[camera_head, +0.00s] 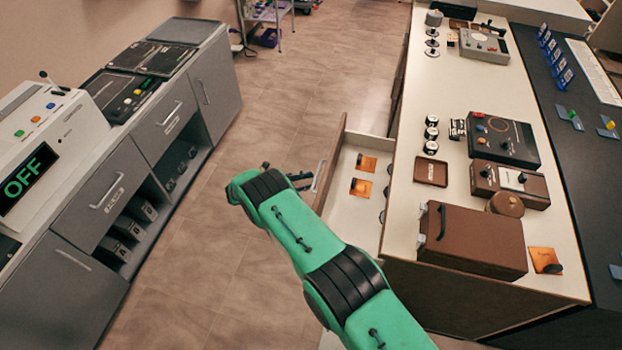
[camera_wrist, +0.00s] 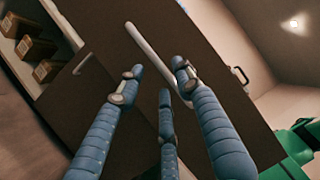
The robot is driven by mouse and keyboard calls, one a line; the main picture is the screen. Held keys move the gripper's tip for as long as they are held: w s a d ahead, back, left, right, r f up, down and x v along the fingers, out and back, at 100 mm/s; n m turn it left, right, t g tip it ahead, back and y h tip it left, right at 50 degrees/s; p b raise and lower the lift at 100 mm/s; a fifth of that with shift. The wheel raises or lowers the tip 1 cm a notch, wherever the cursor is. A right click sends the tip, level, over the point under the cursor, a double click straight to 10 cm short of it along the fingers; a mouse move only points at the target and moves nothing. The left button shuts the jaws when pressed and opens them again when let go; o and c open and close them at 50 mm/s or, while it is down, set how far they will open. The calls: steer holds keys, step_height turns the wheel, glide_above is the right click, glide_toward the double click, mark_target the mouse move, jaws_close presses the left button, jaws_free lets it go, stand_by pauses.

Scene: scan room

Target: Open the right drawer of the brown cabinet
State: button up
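The brown cabinet (camera_head: 450,300) with a pale top stands at the right in the head view. One of its drawers (camera_head: 343,215) is pulled out to the left, with orange packets inside. Its brown front shows in the wrist view (camera_wrist: 205,60), with a pale bar handle (camera_wrist: 145,45); the handle also shows in the head view (camera_head: 318,176). My gripper (camera_wrist: 157,68) has its blue fingers spread apart in front of this handle. Whether any finger touches it I cannot tell. In the head view my green arm hides most of the gripper and part of the drawer.
Grey cabinets (camera_head: 150,135) with a machine reading OFF (camera_head: 45,150) line the left side. The tiled floor (camera_head: 200,265) between is clear. A brown box (camera_head: 470,240) and several devices stand on the cabinet top. A shelf with brown boxes (camera_wrist: 35,50) shows in the wrist view.

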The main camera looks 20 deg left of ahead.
steer(key=r, duration=0.3)
steer(key=a+r, duration=0.1)
steer(key=r, duration=0.1)
steer(key=shift+w+r, duration=0.3)
steer(key=shift+w, duration=0.05)
steer(key=shift+o, duration=0.9)
steer(key=shift+a+r, duration=0.15)
steer(key=shift+r, duration=0.7)
steer(key=shift+s+d+r, duration=0.3)
steer(key=shift+s+r, duration=0.25)
steer(key=shift+r, duration=0.15)
steer(key=shift+c, duration=0.9)
steer(key=s+f+p, duration=0.3)
steer(key=s+f, duration=0.1)
steer(key=f, duration=0.6)
steer(key=shift+f, duration=0.3)
steer(key=shift+w+d, duration=0.1)
steer(key=shift+d, duration=0.05)
